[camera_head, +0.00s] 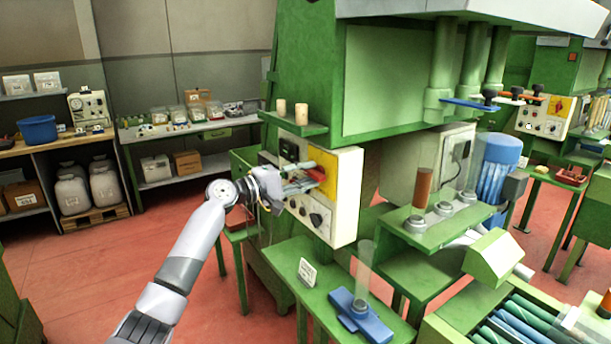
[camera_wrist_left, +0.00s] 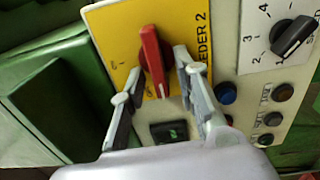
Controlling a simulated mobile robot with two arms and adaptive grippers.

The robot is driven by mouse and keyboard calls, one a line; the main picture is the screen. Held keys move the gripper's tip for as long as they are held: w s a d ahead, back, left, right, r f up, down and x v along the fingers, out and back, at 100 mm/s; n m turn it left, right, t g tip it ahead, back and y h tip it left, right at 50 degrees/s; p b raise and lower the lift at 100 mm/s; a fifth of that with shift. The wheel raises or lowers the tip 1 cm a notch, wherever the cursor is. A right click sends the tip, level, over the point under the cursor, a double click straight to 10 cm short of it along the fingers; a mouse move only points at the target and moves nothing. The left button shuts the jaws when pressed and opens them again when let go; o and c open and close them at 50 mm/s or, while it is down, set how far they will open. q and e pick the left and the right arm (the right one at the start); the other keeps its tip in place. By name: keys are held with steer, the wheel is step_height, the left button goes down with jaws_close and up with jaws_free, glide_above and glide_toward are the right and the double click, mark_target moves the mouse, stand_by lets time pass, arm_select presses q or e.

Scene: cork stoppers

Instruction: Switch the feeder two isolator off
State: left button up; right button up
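The feeder two isolator has a red rotary handle (camera_wrist_left: 152,58) on a yellow plate (camera_wrist_left: 196,22) marked "FEEDER 2" in the left wrist view. The handle stands nearly upright in that view; the small position marks are too blurred to read. My left gripper (camera_wrist_left: 158,78) is open, with one fingertip on each side of the handle's lower part. A gap shows on the left; whether the right fingertip touches is unclear. In the head view my left gripper (camera_head: 290,184) is in front of the control box (camera_head: 346,208), partly covering the red handle (camera_head: 317,173). My right gripper is not in view.
A black selector knob (camera_wrist_left: 294,38) and several round buttons (camera_wrist_left: 226,92) sit right of the plate. A dark rocker switch (camera_wrist_left: 169,131) is below, between the fingers. A green shelf with two corks (camera_head: 301,114) juts out above the box. A green table (camera_head: 290,262) stands below.

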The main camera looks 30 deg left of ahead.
arm_select(q)
steer(key=shift+s+a+f, duration=0.1)
steer(key=shift+s+a, duration=0.05)
steer(key=shift+s, duration=0.3)
steer(key=v, duration=1.1)
